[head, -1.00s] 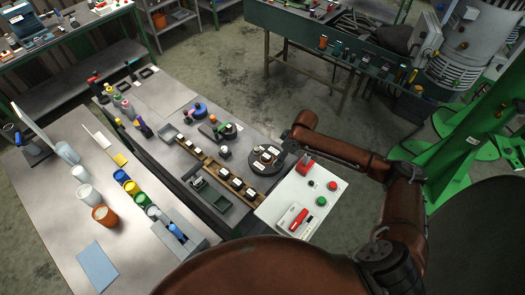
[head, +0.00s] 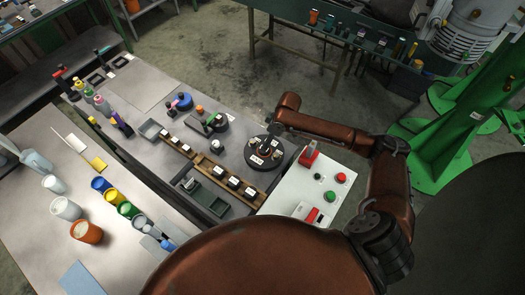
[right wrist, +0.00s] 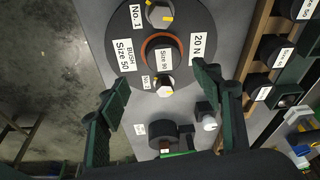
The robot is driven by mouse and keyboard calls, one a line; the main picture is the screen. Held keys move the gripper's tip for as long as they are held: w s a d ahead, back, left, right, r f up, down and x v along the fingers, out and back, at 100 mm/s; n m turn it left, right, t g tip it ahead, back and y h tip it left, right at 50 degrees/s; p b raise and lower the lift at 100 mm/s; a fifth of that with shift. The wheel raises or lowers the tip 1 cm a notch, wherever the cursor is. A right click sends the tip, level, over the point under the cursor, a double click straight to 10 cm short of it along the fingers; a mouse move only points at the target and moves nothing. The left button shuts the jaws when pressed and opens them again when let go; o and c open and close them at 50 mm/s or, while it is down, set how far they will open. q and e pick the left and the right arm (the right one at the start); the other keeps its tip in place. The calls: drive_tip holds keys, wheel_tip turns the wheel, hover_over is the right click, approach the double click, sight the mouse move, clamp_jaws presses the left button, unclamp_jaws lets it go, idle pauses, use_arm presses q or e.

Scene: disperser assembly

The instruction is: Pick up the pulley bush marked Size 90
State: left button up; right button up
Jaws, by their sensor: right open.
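A black cylindrical bush (right wrist: 163,55) with a white label that seems to read Size 90 and an orange ring around it stands at the centre of a round black plate (right wrist: 200,22). The plate's own labels include BUSH and 20 N; it also shows in the head view (head: 279,163). Hex-headed posts (right wrist: 159,14) stand on either side of the bush. My right gripper (right wrist: 162,80) is open and empty above the plate's near edge, its fingers apart to either side; the head view shows it at the plate (head: 272,140). My left gripper is out of view.
A wooden rack (head: 211,173) with several labelled black bushes lies beside the plate. A white control box (head: 305,190) with red and green buttons stands to its right. Another dark round part (right wrist: 160,135) sits near the gripper. Cups and bottles stand farther left.

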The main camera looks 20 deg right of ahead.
drive_tip(key=x, duration=0.4)
drive_tip(key=p+x, duration=0.1)
drive_tip(key=x, duration=0.1)
drive_tip(key=shift+s+a+f, duration=0.2)
drive_tip(key=shift+a+f, duration=0.05)
drive_tip(key=shift+f, duration=0.15)
drive_tip(key=shift+c, duration=0.2)
clamp_jaws()
